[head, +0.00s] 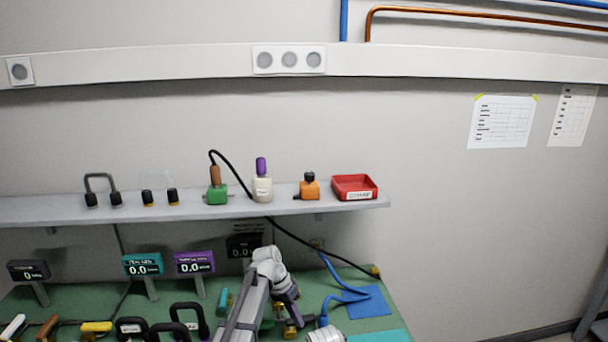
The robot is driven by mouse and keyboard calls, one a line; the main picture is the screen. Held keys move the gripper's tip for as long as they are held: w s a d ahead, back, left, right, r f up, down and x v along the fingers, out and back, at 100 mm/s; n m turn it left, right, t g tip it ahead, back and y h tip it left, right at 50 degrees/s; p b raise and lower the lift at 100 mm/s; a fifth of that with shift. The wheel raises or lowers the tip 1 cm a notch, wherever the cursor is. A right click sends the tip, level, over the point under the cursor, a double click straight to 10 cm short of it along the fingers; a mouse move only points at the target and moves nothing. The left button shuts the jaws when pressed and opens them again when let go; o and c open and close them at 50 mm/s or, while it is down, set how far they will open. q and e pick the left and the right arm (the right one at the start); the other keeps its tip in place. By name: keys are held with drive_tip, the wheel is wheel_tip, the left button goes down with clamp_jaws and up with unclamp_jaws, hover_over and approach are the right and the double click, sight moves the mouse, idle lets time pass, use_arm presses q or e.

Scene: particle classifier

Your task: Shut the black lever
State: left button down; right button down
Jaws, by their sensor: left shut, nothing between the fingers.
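Several black loop-shaped handles stand at the bottom edge: one (131,325) at the left, a wider one (170,328) beside it, and a taller one (190,313) to the right. I cannot tell which of these, if any, is the black lever, as their lower parts are cut off. My left arm rises from the bottom and bends down at its wrist. My left gripper (293,320) is shut and empty, low over the green bench, to the right of the black handles and apart from them. Brassy fittings beside it partly blend with it. My right gripper is out of view.
White (13,327), brown (48,327) and yellow (96,327) handles line the bottom left. Display boxes (143,264) stand behind on posts. A shelf (230,208) with small fittings and a red tray (355,184) overhangs the bench. A blue hose (335,283) lies right of my arm.

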use_arm(q)
drive_tip(key=s+a+n+y, duration=0.1)
drive_tip(key=s+a+y, duration=0.1)
drive_tip(key=s, duration=1)
drive_tip(key=s+a+f+n+y, duration=0.1)
drive_tip(key=s+n+y, duration=0.1)
drive_tip(key=s, duration=1.1)
drive_tip(key=shift+s+a+f+t+y, duration=0.2)
drive_tip(key=shift+a+t+y, duration=0.15)
drive_tip(key=shift+y, duration=0.45)
